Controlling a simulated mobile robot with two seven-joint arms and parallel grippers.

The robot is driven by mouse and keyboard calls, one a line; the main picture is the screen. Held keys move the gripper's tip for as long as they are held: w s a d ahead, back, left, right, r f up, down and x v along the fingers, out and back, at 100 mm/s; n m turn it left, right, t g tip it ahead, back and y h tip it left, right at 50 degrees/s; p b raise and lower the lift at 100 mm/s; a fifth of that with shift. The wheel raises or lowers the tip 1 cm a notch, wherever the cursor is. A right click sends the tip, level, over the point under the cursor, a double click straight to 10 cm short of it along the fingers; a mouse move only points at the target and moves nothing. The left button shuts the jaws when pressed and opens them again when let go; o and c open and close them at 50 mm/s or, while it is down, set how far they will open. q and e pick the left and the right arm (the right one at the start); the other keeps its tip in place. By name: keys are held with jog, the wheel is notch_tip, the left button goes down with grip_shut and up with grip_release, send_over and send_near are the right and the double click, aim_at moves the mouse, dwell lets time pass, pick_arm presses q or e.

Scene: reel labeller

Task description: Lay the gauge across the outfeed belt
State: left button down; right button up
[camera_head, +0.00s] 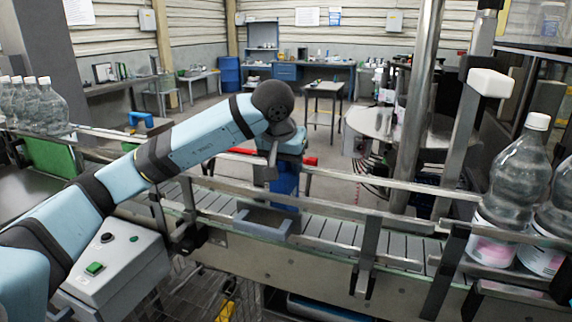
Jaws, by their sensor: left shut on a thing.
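My left gripper (271,172) points down above the outfeed belt (335,232), at the end of the light blue arm. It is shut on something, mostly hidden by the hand. A red bar (243,151) shows on both sides of the hand. It seems to be the gauge in the grip, but I cannot tell for certain. My right gripper is out of view.
Large clear bottles (517,170) stand at the right end of the line, and several more (40,105) at the far left. A steel post (415,105) rises behind the belt. A grey control box (115,262) with a green button is at lower left. The belt's middle is clear.

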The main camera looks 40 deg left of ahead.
pick_arm(q)
jog(key=shift+f, duration=0.1)
jog(key=shift+f, duration=0.15)
jog(key=c, duration=0.6)
grip_release()
jog(key=shift+r, duration=0.3)
jog(key=v, duration=1.1)
jog(key=shift+s+r, duration=0.3)
jog(key=shift+d, duration=0.1)
